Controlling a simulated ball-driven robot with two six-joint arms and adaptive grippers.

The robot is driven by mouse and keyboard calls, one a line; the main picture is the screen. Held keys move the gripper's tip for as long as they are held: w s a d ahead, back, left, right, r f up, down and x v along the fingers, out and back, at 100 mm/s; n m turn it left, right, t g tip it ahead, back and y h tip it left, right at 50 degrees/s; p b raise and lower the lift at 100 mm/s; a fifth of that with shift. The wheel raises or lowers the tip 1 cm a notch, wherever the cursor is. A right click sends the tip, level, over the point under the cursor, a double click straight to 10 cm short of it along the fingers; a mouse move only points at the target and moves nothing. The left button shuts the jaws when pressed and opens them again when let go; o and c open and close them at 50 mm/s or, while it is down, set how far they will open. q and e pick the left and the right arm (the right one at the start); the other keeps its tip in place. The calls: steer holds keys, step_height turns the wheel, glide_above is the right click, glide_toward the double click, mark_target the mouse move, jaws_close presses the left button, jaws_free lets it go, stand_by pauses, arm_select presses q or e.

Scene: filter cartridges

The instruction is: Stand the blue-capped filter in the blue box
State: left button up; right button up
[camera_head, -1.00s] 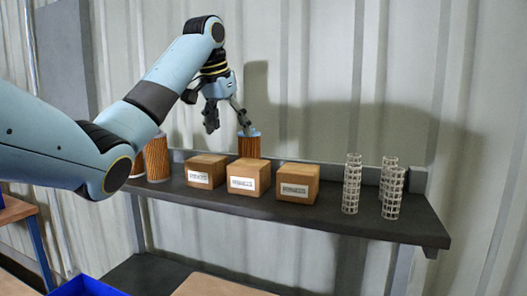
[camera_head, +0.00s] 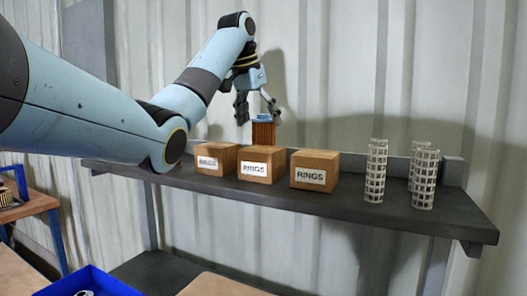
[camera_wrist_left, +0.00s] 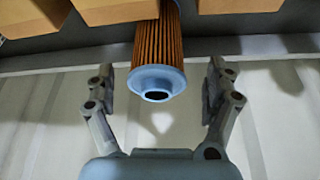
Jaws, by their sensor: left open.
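The blue-capped filter (camera_head: 263,131) stands upright on the dark shelf behind the cardboard boxes, its lower part hidden by them. In the left wrist view its pale blue cap (camera_wrist_left: 157,82) with a dark centre hole and its brown pleats show between and just ahead of the fingers. My left gripper (camera_head: 257,108) is open, pointing down at the filter's top; its fingers (camera_wrist_left: 158,85) are apart on either side, and I see no grip. The blue box (camera_head: 107,281) is at the bottom left of the head view, partly cut off, with a pale ring-like object inside. My right gripper is out of view.
Cardboard boxes labelled RINGS (camera_head: 315,171) stand in a row on the shelf (camera_head: 340,207), in front of the filter. White lattice cylinders (camera_head: 424,178) stand to the right. A corrugated wall is close behind. A wooden-topped table (camera_head: 27,207) is at left.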

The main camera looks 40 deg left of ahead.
mark_target(263, 130)
arm_select(q)
steer(key=p+x, duration=0.2)
steer(key=x, duration=0.1)
steer(key=shift+w+d+f, duration=0.15)
steer(key=shift+w+f, duration=0.15)
steer(key=shift+s, duration=0.1)
steer(key=c, duration=1.2)
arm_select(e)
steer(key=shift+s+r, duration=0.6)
